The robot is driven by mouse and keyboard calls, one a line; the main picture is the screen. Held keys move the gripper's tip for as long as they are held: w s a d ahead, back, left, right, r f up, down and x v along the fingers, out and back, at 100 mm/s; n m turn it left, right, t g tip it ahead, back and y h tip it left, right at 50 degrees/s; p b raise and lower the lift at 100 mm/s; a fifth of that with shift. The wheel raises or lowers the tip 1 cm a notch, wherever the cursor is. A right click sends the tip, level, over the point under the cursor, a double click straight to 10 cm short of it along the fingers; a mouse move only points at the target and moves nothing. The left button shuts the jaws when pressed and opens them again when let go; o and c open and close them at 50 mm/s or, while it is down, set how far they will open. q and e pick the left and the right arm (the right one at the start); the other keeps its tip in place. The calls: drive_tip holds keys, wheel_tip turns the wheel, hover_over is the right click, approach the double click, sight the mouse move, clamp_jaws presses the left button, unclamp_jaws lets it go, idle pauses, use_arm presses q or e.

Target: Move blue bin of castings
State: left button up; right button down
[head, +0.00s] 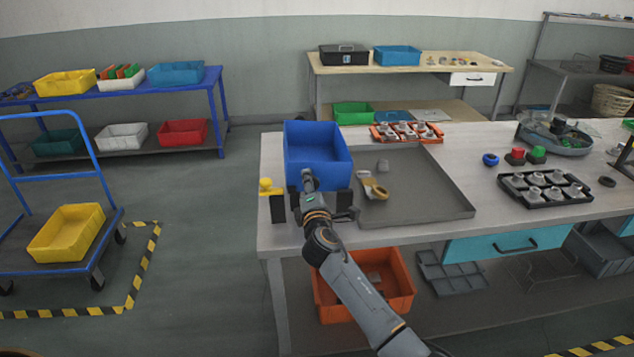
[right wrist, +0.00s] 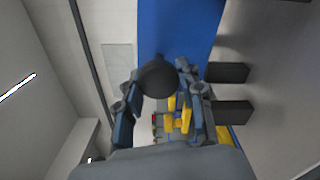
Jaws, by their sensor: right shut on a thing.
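The blue bin (head: 333,176) is at the left end of the workbench, beside the grey tray. Its open top faces up and I see no castings in the visible part of its inside. My right gripper (head: 308,182) is at the bin's near wall and shut on it. The right wrist view shows the bin's blue wall (right wrist: 180,30) just beyond the gripper fingers (right wrist: 160,100), with a dark round part between them; the exact contact is hidden. My left gripper is out of view.
The grey tray (head: 435,195) with small parts adjoins the bin's right side. A yellow item (head: 267,186) and dark blocks stand near the bin's front. A black tray of castings (head: 545,200) is farther right. A blue cart (head: 75,255) with a yellow bin stands left across open floor.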

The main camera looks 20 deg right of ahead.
drive_tip(key=shift+a+f+n, duration=0.35)
drive_tip(key=shift+f+n, duration=0.15)
drive_tip(key=shift+f, duration=0.1)
drive_tip(key=c, duration=0.8)
unclamp_jaws()
drive_tip(key=shift+w, duration=0.1)
drive_tip(key=v, duration=1.2)
drive_tip(key=shift+a, duration=0.1)
